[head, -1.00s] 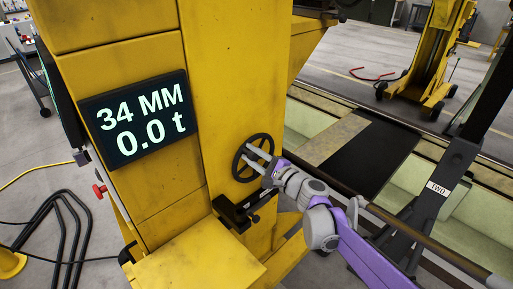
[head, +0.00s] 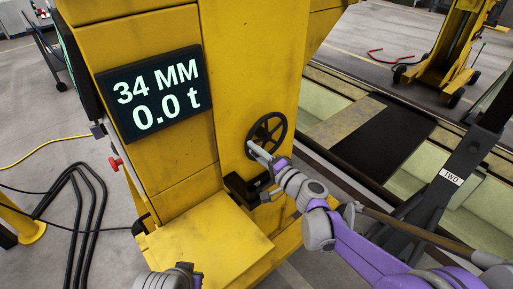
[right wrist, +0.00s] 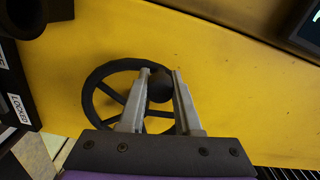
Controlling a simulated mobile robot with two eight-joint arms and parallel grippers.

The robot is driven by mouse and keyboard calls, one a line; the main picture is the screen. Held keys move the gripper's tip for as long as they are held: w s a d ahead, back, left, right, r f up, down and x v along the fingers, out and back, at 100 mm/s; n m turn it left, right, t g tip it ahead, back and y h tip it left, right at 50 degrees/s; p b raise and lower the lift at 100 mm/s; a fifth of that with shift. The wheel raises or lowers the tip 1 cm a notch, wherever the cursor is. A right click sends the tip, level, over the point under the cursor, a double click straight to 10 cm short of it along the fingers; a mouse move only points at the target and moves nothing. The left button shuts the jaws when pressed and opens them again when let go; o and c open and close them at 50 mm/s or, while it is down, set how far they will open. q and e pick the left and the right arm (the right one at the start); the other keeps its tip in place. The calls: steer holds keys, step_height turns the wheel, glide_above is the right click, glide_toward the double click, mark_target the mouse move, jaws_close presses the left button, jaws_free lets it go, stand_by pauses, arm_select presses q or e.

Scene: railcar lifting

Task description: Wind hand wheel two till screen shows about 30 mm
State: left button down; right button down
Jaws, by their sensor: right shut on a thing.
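The black spoked hand wheel (head: 267,134) is on the yellow column's front. It also shows in the right wrist view (right wrist: 108,92). My right gripper (head: 254,151) is at the wheel's lower left rim in the head view. In the right wrist view its two grey fingers (right wrist: 161,80) are shut on the wheel's dark round knob (right wrist: 160,89), one on each side. The screen (head: 156,93) on the column reads 34 MM and 0.0 t. A grey part of my left arm shows at the bottom edge; its gripper is not visible.
A black bracket (head: 243,188) juts out just below the wheel. A yellow ledge (head: 205,238) lies under the screen. A red knob (head: 115,163) and black hoses (head: 75,205) are at the left. A dark post labelled TWO (head: 452,177) stands right.

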steer(key=shift+f+n, duration=0.15)
steer(key=shift+n, duration=0.15)
steer(key=c, duration=0.6)
jaws_free()
steer(key=shift+s, duration=0.1)
arm_select(q)
steer(key=shift+s+f+b, duration=0.15)
steer(key=shift+f+b, duration=0.35)
steer(key=shift+f, duration=0.05)
arm_select(e)
steer(key=v, duration=1)
steer(key=shift+s+d, duration=0.25)
